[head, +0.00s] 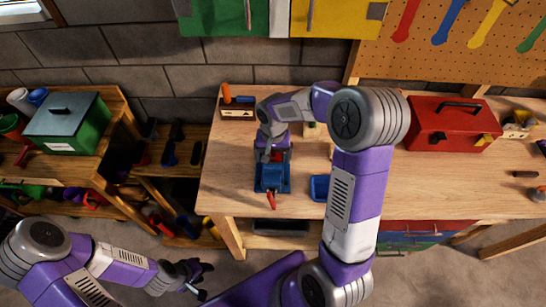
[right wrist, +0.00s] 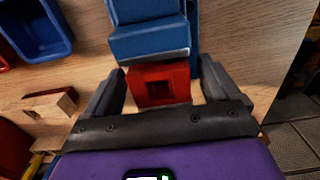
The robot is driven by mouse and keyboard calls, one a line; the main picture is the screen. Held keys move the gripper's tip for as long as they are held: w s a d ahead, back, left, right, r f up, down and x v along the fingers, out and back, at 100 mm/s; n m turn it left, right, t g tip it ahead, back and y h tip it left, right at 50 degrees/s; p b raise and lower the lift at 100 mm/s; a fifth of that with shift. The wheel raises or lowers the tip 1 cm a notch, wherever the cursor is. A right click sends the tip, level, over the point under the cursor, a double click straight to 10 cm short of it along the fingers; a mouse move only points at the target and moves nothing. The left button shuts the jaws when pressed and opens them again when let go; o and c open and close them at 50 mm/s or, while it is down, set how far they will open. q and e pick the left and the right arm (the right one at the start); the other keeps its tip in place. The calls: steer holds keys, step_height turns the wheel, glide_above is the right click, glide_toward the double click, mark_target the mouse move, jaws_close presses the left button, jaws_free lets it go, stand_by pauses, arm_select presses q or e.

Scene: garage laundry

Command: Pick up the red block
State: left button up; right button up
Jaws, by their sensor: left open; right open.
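The red block (right wrist: 150,82), with a square hole in its face, lies on the wooden workbench (head: 225,185), close against a blue vise (head: 272,180). I cannot tell if they touch. The vise also shows in the right wrist view (right wrist: 148,40). My right gripper (right wrist: 163,88) is open over the block, one finger on each side; a gap shows at the left finger. In the head view my right gripper (head: 273,155) mostly hides the block. My left gripper (head: 197,278) is open and empty, low at the left, away from the bench.
A blue bin (head: 319,188) stands right of the vise. A red toolbox (head: 452,124) is further right, and a small wooden tool holder (head: 238,110) is at the back left. A wooden piece (right wrist: 48,103) lies left of the block in the wrist view. The bench's left front is clear.

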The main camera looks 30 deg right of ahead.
steer(key=c, duration=1)
steer(key=shift+c, duration=0.2)
steer(key=shift+r, duration=0.1)
